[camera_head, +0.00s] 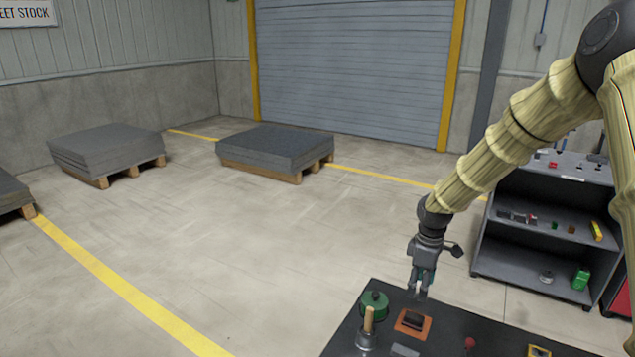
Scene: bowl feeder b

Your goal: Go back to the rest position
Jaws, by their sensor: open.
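My gripper (418,288) hangs at the end of my arm, pointing down above the back part of a dark bench top (450,341). It is open, and I see nothing between its fingers. A dark block on an orange pad (413,322) lies just below and in front of the fingertips. Whether the fingertips touch anything there is too small to tell.
A green round item (375,304) and a grey pot with a wooden handle (367,335) stand left of the gripper. A red knob (469,343) is to the right. A dark shelf unit (540,235) stands behind right. Pallets of sheets (277,147) are far back; the floor between is clear.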

